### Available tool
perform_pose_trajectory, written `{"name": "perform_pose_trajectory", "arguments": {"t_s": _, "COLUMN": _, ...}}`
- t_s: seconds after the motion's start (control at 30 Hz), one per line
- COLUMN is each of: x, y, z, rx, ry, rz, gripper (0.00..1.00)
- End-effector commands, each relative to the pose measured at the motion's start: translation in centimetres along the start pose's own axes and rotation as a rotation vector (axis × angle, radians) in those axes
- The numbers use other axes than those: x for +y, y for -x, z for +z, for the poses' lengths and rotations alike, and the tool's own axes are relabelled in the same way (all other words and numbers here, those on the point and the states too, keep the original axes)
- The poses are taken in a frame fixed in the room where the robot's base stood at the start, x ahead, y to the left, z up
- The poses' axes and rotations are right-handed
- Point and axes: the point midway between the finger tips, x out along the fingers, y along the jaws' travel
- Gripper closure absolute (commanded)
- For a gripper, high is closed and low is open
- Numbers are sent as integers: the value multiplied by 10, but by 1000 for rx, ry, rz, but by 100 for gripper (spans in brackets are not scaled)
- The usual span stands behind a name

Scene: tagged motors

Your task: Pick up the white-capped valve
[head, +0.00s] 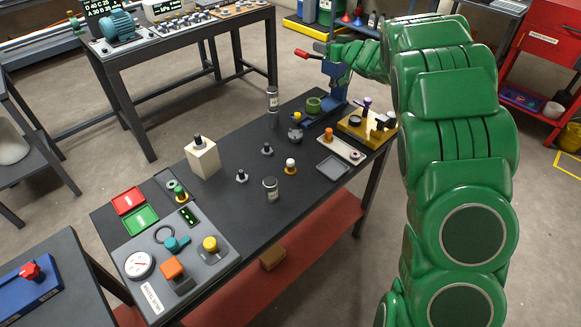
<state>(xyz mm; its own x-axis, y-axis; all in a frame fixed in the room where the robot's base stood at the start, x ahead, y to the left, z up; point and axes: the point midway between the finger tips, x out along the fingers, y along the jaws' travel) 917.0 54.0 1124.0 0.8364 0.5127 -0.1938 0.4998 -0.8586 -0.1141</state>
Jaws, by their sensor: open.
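The white-capped valve (290,166) stands upright on the dark bench, right of the middle, with a white round top over an orange-yellow lower part. My green arm comes in from the right and reaches to the far end of the bench. My gripper (332,62) is there, small in the picture, above and beside a blue vise (333,92). It is open, with nothing visible between its fingers, and well apart from the valve. The fingertips are hard to make out against the vise.
A grey cylinder (270,189) stands left of the valve, and a grey plate (332,168) lies to its right. Small dark fittings (267,149) stand nearby. A cream block (202,158) and a control panel (175,255) are further left. A yellow fixture (367,128) is at the right edge.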

Motion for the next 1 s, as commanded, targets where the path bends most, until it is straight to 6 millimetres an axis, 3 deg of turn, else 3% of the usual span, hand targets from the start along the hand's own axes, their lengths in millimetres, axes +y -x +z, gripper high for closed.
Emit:
{"name": "perform_pose_trajectory", "arguments": {"t_s": 0.13, "x": 55, "y": 23, "z": -10, "rx": 39, "ry": -141, "rz": 187, "gripper": 44}}
{"name": "perform_pose_trajectory", "arguments": {"t_s": 0.27, "x": 112, "y": 61, "z": -3, "rx": 60, "ry": -340, "rz": 398, "gripper": 44}}
{"name": "perform_pose_trajectory", "arguments": {"t_s": 0.4, "x": 155, "y": 107, "z": 24, "rx": 58, "ry": -589, "rz": 601, "gripper": 44}}
{"name": "perform_pose_trajectory", "arguments": {"t_s": 0.53, "x": 171, "y": 147, "z": 69, "rx": 19, "ry": -850, "rz": 755, "gripper": 44}}
{"name": "perform_pose_trajectory", "arguments": {"t_s": 0.67, "x": 159, "y": 177, "z": 118, "rx": -45, "ry": -1129, "rz": 863, "gripper": 44}}
{"name": "perform_pose_trajectory", "arguments": {"t_s": 0.77, "x": 134, "y": 193, "z": 152, "rx": -110, "ry": -1353, "rz": 911, "gripper": 44}}
{"name": "perform_pose_trajectory", "arguments": {"t_s": 0.9, "x": 75, "y": 203, "z": 189, "rx": -233, "ry": -1675, "rz": 922, "gripper": 44}}
{"name": "perform_pose_trajectory", "arguments": {"t_s": 1.0, "x": 24, "y": 202, "z": 201, "rx": -332, "ry": -1907, "rz": 884, "gripper": 44}}
